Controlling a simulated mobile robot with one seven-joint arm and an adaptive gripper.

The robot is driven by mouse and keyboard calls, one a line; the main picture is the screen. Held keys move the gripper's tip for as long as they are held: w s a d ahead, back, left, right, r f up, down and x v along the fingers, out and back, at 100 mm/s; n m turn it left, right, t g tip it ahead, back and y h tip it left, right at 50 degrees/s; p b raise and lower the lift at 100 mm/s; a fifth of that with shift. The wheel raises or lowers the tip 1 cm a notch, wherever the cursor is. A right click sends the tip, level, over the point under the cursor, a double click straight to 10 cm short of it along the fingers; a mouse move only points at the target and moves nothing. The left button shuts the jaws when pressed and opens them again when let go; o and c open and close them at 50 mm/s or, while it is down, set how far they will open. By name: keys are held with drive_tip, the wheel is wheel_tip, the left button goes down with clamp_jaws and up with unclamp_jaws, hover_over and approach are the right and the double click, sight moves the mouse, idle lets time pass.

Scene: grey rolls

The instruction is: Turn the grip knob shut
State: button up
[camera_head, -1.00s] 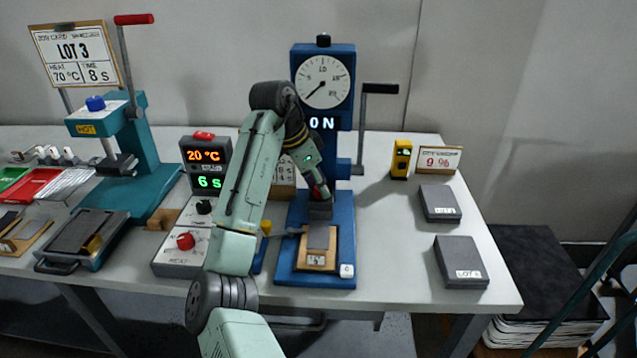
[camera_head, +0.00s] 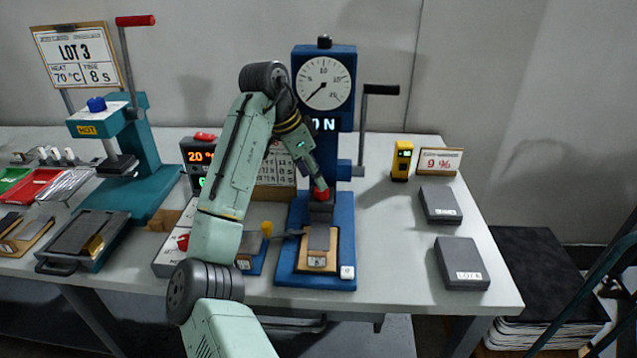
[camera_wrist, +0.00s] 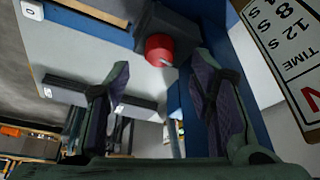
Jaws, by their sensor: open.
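The red grip knob (camera_head: 320,194) sits on the dark upper grip (camera_head: 321,208) of the blue test press (camera_head: 344,225). My gripper (camera_head: 316,182) is just above and behind the knob in the head view, pointing down at it. In the wrist view the red knob (camera_wrist: 159,48) shows between my two open fingers (camera_wrist: 160,68), near their tips. The fingers do not appear closed on it; whether either touches it I cannot tell. A grey strip (camera_head: 319,238) stands below the grip over a wooden block (camera_head: 318,262).
The press has a dial (camera_head: 323,83) and a display partly hidden by my arm. A black-handled lever (camera_head: 380,89) rises at its right. A yellow-tipped handle (camera_head: 267,228) is at its left. Grey boxes (camera_head: 461,263) lie on the right; clear table lies between.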

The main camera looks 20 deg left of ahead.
drive_tip(key=v, duration=0.8)
